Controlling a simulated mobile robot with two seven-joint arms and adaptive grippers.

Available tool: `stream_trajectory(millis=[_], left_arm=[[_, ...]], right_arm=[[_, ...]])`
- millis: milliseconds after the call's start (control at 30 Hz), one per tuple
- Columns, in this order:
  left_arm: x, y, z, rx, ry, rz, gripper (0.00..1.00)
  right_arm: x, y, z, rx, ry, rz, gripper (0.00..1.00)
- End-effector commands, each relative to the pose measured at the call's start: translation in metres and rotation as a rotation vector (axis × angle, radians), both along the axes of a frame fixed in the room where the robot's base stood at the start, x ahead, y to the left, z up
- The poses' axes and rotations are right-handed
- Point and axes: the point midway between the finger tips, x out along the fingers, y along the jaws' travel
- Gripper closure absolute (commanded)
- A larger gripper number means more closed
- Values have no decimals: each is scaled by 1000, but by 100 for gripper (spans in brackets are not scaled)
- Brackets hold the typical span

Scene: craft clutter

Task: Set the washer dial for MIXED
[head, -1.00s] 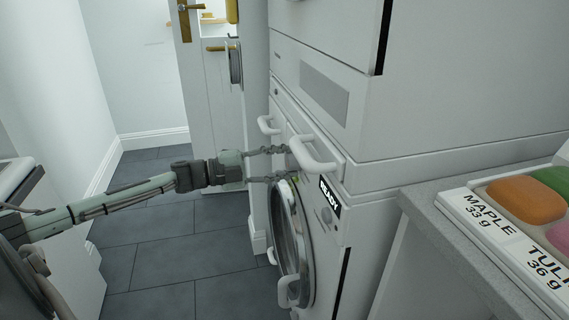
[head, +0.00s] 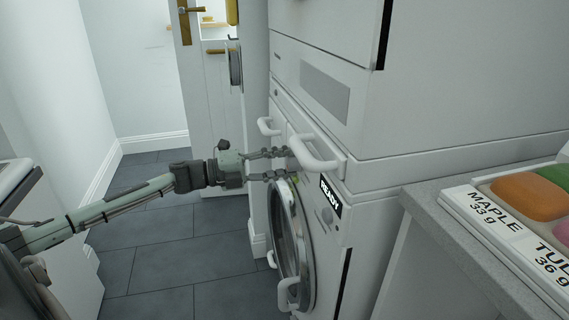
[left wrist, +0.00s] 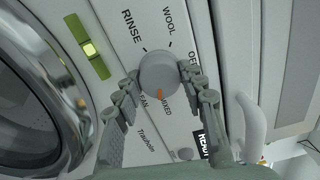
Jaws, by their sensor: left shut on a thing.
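The washer dial (left wrist: 158,72) is a round grey knob with an orange pointer mark. The mark points down at the word MIXED (left wrist: 166,105). RINSE, WOOL, OFF and a partly hidden word ending in EAN stand around the dial. My left gripper (left wrist: 158,85) has a finger on each side of the dial and is shut on it. In the head view my left gripper (head: 286,164) reaches the front of the washer (head: 335,235), and the dial is hidden there. My right gripper is not in view.
A READY display (head: 330,196) is right of the gripper. White handles (head: 312,153) jut out close to the fingers. The round washer door (head: 290,245) is below. A counter (head: 470,235) with a tray of coloured pieces (head: 528,198) is at right. Dark floor is clear at left.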

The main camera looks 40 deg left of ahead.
Motion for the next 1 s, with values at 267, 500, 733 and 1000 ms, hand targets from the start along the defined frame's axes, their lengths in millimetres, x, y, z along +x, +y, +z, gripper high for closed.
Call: stream_trajectory(millis=[267, 500, 733, 1000], left_arm=[[-1, -1, -1, -1, 2, -2, 54], [0, 0, -1, -1, 1, -1, 39], [-2, 2, -1, -2, 3, 0, 39], [-29, 25, -3, -1, 8, 2, 39]], right_arm=[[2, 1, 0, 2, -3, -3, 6], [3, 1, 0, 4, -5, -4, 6], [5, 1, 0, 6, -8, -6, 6], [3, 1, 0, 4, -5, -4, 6]])
